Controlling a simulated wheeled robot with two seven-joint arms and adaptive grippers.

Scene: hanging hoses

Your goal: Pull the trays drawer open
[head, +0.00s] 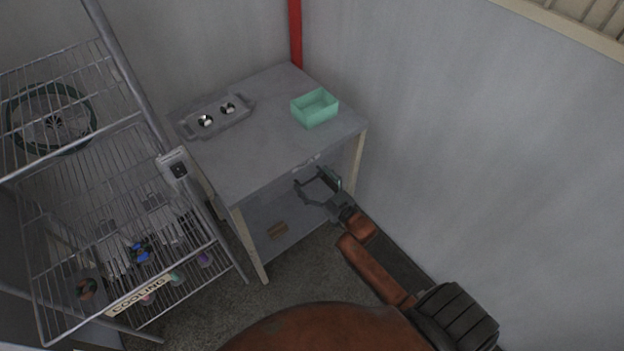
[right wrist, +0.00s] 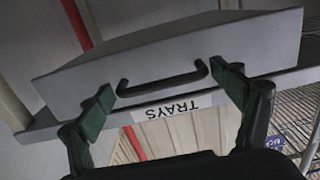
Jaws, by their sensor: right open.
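The trays drawer (right wrist: 100,62) is a plain grey front under the top of a grey table (head: 235,165). Its black bar handle (right wrist: 162,84) and a white label (right wrist: 179,106) reading TRAYS, upside down, show in the right wrist view. My right gripper (head: 313,179) is at the table's front edge in the head view. In the right wrist view its green-padded fingers are spread wide, one towards each end of the handle, with nothing held. I cannot tell whether the fingertips touch the handle or drawer front. My left gripper is not in view.
On the table are a grey tray (head: 216,118) with two shiny round items and a green open bin (head: 315,107). A wire rack (head: 95,215) with a COOLING sign stands at left. A wall closes the right side.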

